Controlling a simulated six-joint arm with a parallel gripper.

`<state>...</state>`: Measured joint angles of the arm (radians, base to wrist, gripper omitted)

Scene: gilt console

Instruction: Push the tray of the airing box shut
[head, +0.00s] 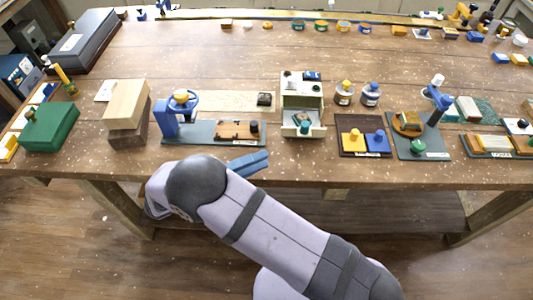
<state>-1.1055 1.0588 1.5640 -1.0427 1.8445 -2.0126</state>
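The airing box (289,100) is a small cream cabinet with an open front, standing near the middle of the table. Its tray (318,131) sticks out at the bottom front, toward me, with a round green knob (304,127) on it. A small blue item (312,76) lies on the box's top. My gripper (262,160) has blue fingers and is at the table's front edge, left of the tray and nearer to me. It is apart from the tray. The fingers look close together, but their gap is not clear. No held object shows.
Left of the box is a blue-grey base (190,133) with a blue clamp (168,119) and a wooden piece (233,130). Right of it are a board with yellow and blue blocks (364,152) and two jars (344,94). Bare table lies directly before the tray.

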